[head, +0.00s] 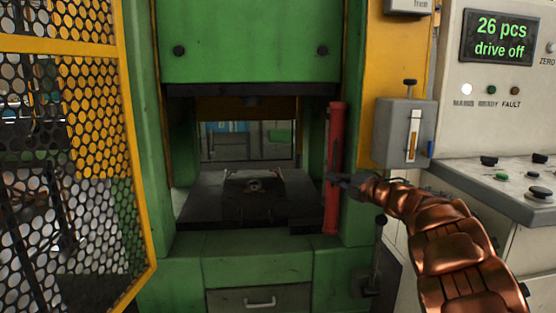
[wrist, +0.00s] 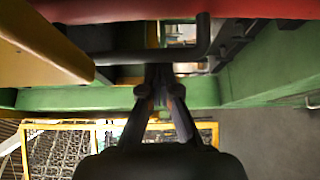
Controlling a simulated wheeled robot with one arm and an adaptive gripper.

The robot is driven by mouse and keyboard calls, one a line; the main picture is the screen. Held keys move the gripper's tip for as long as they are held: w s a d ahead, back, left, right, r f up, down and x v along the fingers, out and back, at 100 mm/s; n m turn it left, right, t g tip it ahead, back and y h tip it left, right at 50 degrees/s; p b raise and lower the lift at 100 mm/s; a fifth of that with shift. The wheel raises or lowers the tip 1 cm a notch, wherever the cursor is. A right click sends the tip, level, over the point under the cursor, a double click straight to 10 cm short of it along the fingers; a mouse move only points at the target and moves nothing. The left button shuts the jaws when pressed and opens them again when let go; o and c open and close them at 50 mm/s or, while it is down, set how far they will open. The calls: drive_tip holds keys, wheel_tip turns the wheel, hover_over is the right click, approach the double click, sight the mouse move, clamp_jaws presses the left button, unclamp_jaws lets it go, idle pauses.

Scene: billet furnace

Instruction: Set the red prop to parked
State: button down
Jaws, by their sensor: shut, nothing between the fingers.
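The red prop (head: 335,140) is an upright red bar at the right side of the green press opening. It stands between the dark upper slide and the lower bed. My gripper (head: 332,179) is in front of its lower half, with the tips close to it; I cannot tell whether they touch. In the wrist view, a red bar (wrist: 260,10) crosses the top, likely the prop. My gripper (wrist: 158,72) is shut and empty there, its tips at a dark bent rod (wrist: 140,56) below the red bar.
The press bed (head: 205,205) carries a small fixture. A perforated yellow-framed guard (head: 130,130) stands at the left. A grey box with a slot (head: 405,130) is on the yellow column. The control panel (head: 500,95) at the right reads "26 pcs drive off". A drawer (head: 258,301) sits below.

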drive_tip(key=shift+d, duration=0.2)
drive_tip(key=s+a, duration=0.2)
drive_tip(key=a, duration=0.2)
drive_tip(key=v, duration=0.9)
drive_tip(key=shift+p, duration=0.35)
drive_tip(key=shift+s, duration=0.1)
